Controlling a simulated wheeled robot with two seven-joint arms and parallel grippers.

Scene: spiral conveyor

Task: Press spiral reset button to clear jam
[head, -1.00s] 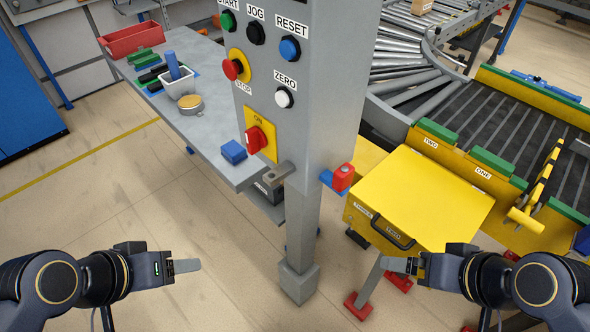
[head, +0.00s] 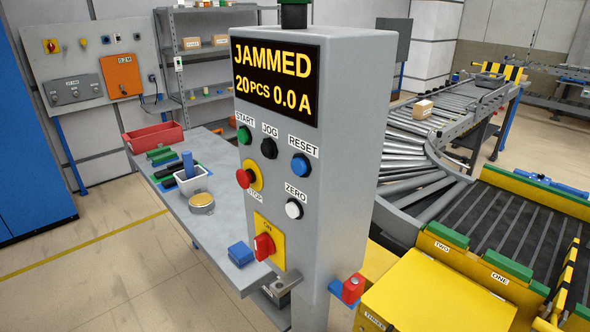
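The grey control column (head: 345,120) stands in the middle of the head view. Its display (head: 275,80) reads "JAMMED", "20PCS 0.0A". The blue RESET button (head: 300,164) is on the front panel, right of the black JOG button (head: 269,148) and green START button (head: 244,135). Below are the red STOP button (head: 245,178) on a yellow ring, the white ZERO button (head: 294,208) and a red rotary switch (head: 264,246) on a yellow plate marked ON. Neither of my grippers is in view now.
A grey table (head: 215,228) left of the column holds a red tray (head: 153,137), a white bin (head: 192,180) and a blue block (head: 240,253). A roller conveyor (head: 415,180) carrying a cardboard box (head: 422,109) curves behind it. A yellow box (head: 430,295) stands at the lower right.

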